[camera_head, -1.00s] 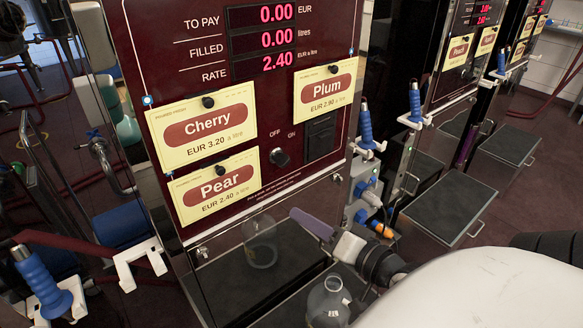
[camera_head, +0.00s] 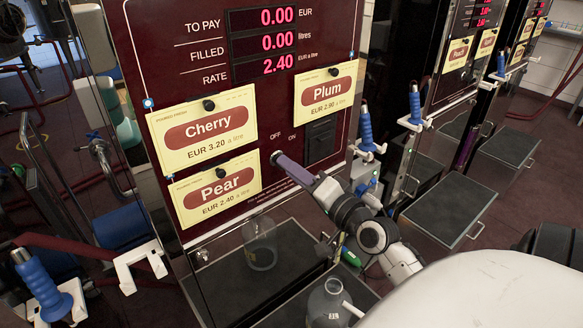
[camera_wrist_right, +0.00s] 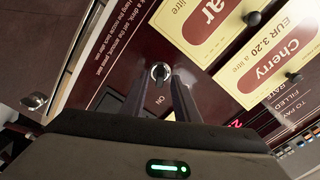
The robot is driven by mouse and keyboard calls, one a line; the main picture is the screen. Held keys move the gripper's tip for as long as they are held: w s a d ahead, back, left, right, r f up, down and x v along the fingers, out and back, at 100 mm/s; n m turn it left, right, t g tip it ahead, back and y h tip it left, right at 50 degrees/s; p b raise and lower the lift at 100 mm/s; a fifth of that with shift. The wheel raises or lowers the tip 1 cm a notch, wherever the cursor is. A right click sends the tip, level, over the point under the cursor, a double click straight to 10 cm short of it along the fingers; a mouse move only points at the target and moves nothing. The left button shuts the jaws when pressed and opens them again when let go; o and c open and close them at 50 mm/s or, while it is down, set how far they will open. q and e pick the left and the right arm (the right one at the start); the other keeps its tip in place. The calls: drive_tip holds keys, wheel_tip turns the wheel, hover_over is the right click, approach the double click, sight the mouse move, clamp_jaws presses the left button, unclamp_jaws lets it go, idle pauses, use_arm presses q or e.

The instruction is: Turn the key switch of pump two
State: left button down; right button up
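The dark key switch (camera_wrist_right: 159,72) shows in the right wrist view on the dark red pump panel, with the word ON beside it. In the head view it sits between the Pear card and the Plum card, mostly hidden by my right gripper (camera_head: 282,162). In the right wrist view my right gripper (camera_wrist_right: 163,84) has its two purple-grey fingers apart, with ON visible between them. The switch lies just beyond the fingertips, about between them; I cannot tell whether they touch it. No pump number is readable. My left gripper is not in view.
Cards for Cherry (camera_head: 205,132), Pear (camera_head: 220,190) and Plum (camera_head: 326,88) hang on the panel. A clear jug (camera_head: 260,243) stands in the pump's bay and a clear bottle (camera_head: 326,302) in front. Blue-handled nozzles (camera_head: 366,128) hang at the pump's side.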

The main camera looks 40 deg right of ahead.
drive_tip(key=shift+w, duration=0.3)
clamp_jaws()
drive_tip(key=shift+n+p, duration=3.45)
drive_tip(key=shift+n, duration=2.45)
